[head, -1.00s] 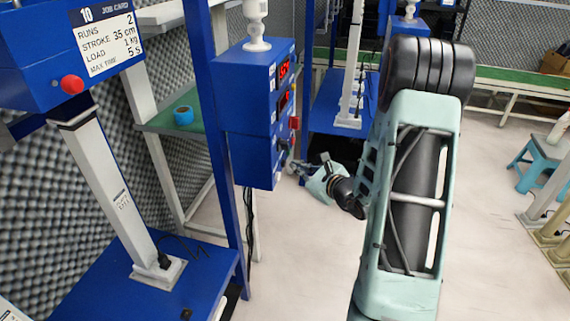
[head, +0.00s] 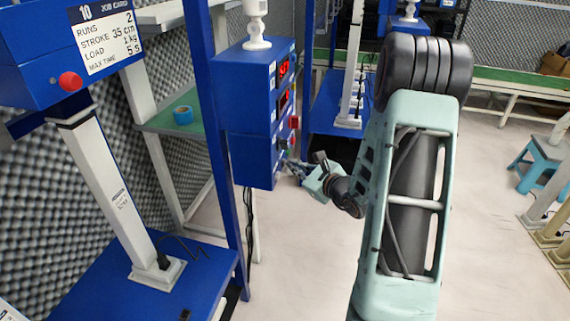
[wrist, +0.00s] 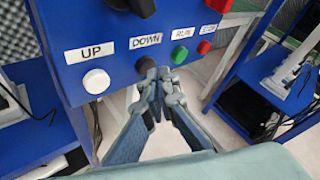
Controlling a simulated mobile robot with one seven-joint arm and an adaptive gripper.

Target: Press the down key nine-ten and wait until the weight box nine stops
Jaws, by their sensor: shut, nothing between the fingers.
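The blue control box (head: 252,105) hangs on a blue post left of my arm. In the wrist view its panel carries a round black key (wrist: 146,65) under the label DOWN (wrist: 146,41). My gripper (wrist: 162,76) is shut and empty, its fingertips at the lower right edge of this key. I cannot tell whether they touch it. In the head view my gripper (head: 292,166) is small beside the box's lower right side. A blue box (head: 45,60) with a job card numbered 10 stands at the left. I cannot make out a box marked nine.
The panel also has a white UP key (wrist: 96,81), a green RUN key (wrist: 180,54) and a red STOP key (wrist: 204,47). Red displays (head: 284,69) are lit on the control box. A light blue stool (head: 543,160) stands at the right.

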